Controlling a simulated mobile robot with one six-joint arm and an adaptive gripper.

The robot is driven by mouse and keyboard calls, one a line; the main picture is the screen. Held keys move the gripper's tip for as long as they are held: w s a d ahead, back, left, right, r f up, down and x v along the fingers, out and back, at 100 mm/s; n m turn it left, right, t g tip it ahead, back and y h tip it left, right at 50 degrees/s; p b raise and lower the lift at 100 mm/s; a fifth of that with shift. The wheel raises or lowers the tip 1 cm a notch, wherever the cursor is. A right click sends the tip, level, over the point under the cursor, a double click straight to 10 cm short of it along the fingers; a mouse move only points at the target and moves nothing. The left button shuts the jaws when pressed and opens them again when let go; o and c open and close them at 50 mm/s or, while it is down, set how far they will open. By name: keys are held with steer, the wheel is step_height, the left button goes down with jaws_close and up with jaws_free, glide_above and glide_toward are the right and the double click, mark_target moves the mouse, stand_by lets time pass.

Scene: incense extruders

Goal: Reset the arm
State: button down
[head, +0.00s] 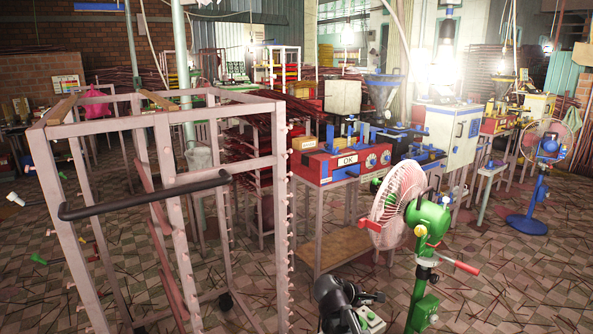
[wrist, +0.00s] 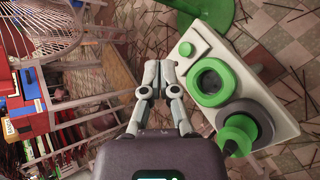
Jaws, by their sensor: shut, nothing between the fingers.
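My gripper (wrist: 158,78) is in the middle of the wrist view. Its two grey fingers are together, with nothing held between them. In the head view my dark arm (head: 338,300) is folded at the bottom, just left of the green fan stand. The fingers cannot be made out there. In the wrist view a pale control box (wrist: 245,95) with green round knobs is close to the right of the fingers, apart from them.
A pink-bladed fan (head: 398,203) on a green stand is close to the right of my arm. A pale metal rack (head: 215,115) with a dark handle fills the left. A red machine (head: 343,165) is behind. Thin sticks litter the tiled floor (head: 480,290), which is mostly open at right.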

steer(key=s+a+f+m+g+y, duration=0.1)
steer(key=s+f+m+g+y, duration=0.25)
steer(key=s+m, duration=0.35)
steer(key=s+a+f+m+g+y, duration=0.2)
steer(key=s+f+m+y, duration=0.1)
steer(key=s+m+y, duration=0.3)
step_height(320, 180, up, 29)
steer(key=s+p, duration=0.1)
steer(key=p, duration=2.9)
steer(key=shift+r+m+h, duration=0.15)
steer(key=shift+m+h, duration=0.15)
steer(key=shift+h, duration=0.15)
